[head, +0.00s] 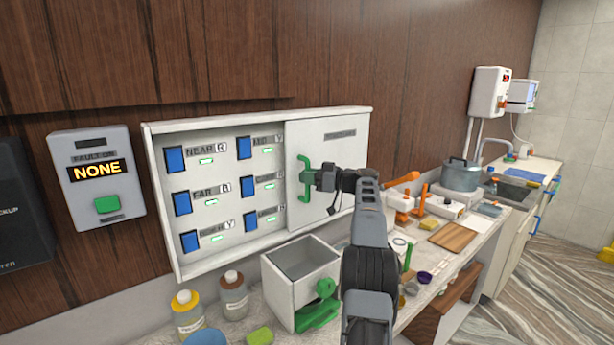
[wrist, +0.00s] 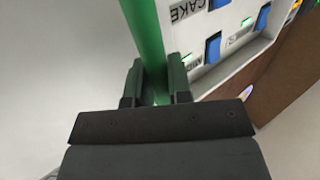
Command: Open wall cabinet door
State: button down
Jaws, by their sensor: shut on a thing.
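A white wall cabinet (head: 165,225) hangs on the wood-panelled wall. Its left part is uncovered and shows several blue switches (head: 182,202) with labels and small green lights. A white door panel (head: 345,140) covers the right part and looks like a sliding one. A green upright handle (head: 303,192) is on the door's left side. My gripper (head: 314,180) is at this handle. In the wrist view my gripper's two fingers (wrist: 161,82) stand on both sides of the green handle (wrist: 146,35) and are shut on it. The fingers hide part of the handle.
Below the cabinet, a counter holds an open white bin (head: 290,290) with a green handle, two bottles (head: 233,295) and a yellow-green sponge (head: 260,336). A pot (head: 461,176) stands farther right. A fault display box (head: 98,185) is on the wall at left.

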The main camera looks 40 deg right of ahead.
jog(key=c, duration=1.1)
grip_release()
jog(key=b+v, duration=0.2)
jog(key=v, duration=1.1)
jog(key=shift+s+d+b, duration=0.25)
jog(key=shift+s+b, duration=0.1)
jog(key=shift+w+a, duration=0.1)
